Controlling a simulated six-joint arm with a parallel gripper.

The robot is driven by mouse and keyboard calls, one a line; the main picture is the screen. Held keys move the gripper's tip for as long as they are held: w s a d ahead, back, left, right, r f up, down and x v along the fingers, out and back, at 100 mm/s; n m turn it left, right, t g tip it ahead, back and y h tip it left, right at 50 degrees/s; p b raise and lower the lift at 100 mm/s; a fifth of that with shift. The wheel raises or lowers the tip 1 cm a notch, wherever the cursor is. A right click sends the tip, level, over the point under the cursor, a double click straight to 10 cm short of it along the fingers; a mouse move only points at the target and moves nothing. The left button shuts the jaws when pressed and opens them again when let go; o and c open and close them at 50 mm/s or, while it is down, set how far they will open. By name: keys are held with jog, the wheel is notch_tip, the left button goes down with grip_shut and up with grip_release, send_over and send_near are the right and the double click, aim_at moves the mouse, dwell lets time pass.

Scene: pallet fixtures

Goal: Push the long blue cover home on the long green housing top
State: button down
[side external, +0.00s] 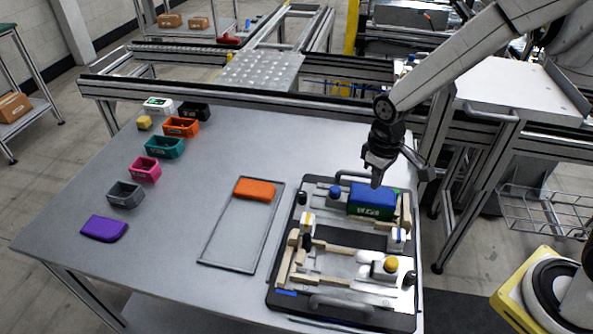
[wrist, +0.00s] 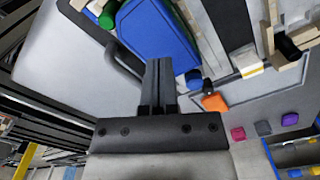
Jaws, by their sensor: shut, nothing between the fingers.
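The long blue cover (side external: 372,194) lies on top of the long green housing (side external: 370,211), which stands in the pallet fixture. In the wrist view the blue cover (wrist: 155,32) fills the top middle, with a strip of green housing (wrist: 191,18) along its right side. My gripper (side external: 376,184) is shut and empty, pointing down just above or at the cover's top. In the wrist view the fingertips (wrist: 158,64) overlap the cover's near edge. I cannot tell whether they touch it, or whether the cover is fully seated.
The black-edged pallet (side external: 272,292) holds wooden blocks, a blue knob (side external: 335,192) beside the housing and a yellow knob (side external: 391,264). An orange cover (side external: 255,189) lies in a flat tray (side external: 229,268). Open housings and a purple cover (side external: 104,229) line the table's left; the table between is clear.

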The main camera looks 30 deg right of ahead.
aim_at(374, 193)
jog(key=shift+f, duration=1.15)
jog(key=shift+r, duration=0.25)
dwell(0.4)
jog(key=shift+r, duration=3.3)
jog(key=shift+s, duration=0.1)
jog(key=s+d+f+m+t, duration=0.1)
jog(key=s+d+m+t, duration=0.1)
jog(key=s, duration=0.7)
jog(key=d+m, duration=0.1)
jog(key=d, duration=0.1)
jog(key=shift+d+t, duration=0.3)
jog(key=shift+s, duration=0.1)
